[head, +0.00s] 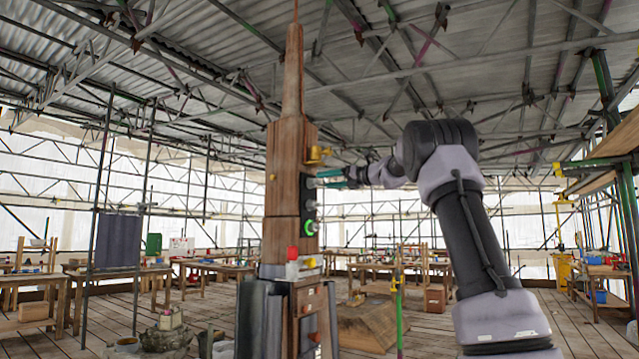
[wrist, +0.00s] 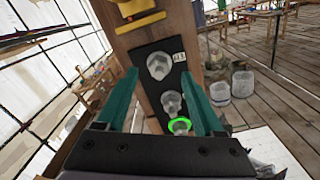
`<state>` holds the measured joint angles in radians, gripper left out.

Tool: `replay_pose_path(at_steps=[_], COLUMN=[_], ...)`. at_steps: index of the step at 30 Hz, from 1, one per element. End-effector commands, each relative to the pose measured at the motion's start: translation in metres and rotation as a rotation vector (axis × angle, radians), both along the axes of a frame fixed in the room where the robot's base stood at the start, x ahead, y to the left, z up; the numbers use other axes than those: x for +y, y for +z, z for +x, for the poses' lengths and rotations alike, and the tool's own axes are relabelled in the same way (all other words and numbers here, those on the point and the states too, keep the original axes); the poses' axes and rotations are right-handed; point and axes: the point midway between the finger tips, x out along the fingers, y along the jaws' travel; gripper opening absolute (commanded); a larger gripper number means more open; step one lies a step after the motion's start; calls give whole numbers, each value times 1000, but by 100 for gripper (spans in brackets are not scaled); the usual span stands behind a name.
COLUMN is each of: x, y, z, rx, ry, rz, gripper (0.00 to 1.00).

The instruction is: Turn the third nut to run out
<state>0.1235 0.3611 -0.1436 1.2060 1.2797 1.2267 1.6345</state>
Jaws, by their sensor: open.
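A tall wooden spire (head: 286,165) stands in the middle of the head view. A black plate (wrist: 181,86) on its face carries a column of three metal nuts in the wrist view: a large top nut (wrist: 158,66), a middle nut (wrist: 172,103) and a lower nut (wrist: 180,127) with a bright green ring around it. The green ring (head: 310,227) also shows in the head view. My gripper (wrist: 160,78) has two teal fingers, open and apart, on either side of the nut column. It also shows at the plate in the head view (head: 328,179). I cannot tell whether the fingers touch any nut.
A yellow bracket (wrist: 138,22) juts from the spire above the plate, also seen in the head view (head: 317,154). A red-and-white item (head: 292,264) sits at the spire's base. Workbenches (head: 210,267) stand around the wooden floor, with scaffold poles nearby.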

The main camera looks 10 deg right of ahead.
Motion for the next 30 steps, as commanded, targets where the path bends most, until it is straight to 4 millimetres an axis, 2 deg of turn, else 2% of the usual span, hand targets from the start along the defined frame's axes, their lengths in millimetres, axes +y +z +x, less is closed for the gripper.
replay_pose_path(at_steps=[3,7,18,20,21,24,30], x=[15,24,28,28,28,27,27], y=[0,0,0,0,0,0,0], z=[14,23,27,27,27,27,27], rx=[-1,-1,-1,-1,-1,-1,-5], ry=[1,1,-1,-1,-1,-1,-1], rz=[-2,-2,-2,-2,-2,-2,-7], gripper=[69,69,69,50,35,0,0])
